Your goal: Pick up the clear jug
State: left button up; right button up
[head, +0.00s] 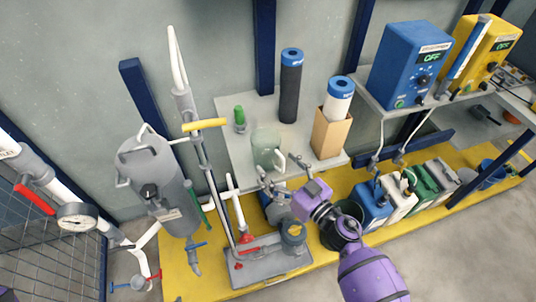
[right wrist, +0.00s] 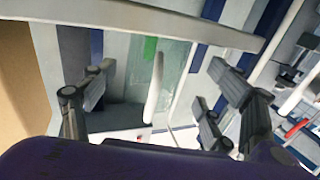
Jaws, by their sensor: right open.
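The clear jug (head: 266,147) is pale green and see-through, with a whitish handle on its right. It stands upright on the grey shelf in the head view. In the right wrist view the jug (right wrist: 174,78) shows beyond the fingers, with its pale handle between them. My right gripper (head: 283,168) is open and empty, just in front of the jug near its handle side. It also shows in the right wrist view (right wrist: 160,78) with its fingers wide apart. I cannot tell whether a finger touches the jug. My left gripper is not in view.
A green bottle (head: 240,119) stands left of the jug. A brown box (head: 331,133) with a white roll and a dark roll (head: 290,80) stand behind and to the right. A pump (head: 265,262) and several canisters (head: 398,196) occupy the yellow platform below.

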aim_at(275, 161)
jog(key=x, duration=0.4)
jog(key=shift+w+a+r, duration=0.1)
jog(key=shift+w, duration=0.35)
jog(key=shift+w+a, duration=0.25)
jog(key=shift+w, duration=0.1)
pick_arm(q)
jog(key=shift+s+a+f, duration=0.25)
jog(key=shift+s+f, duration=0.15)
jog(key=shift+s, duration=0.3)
pick_arm(e)
jog(key=c, duration=1.3)
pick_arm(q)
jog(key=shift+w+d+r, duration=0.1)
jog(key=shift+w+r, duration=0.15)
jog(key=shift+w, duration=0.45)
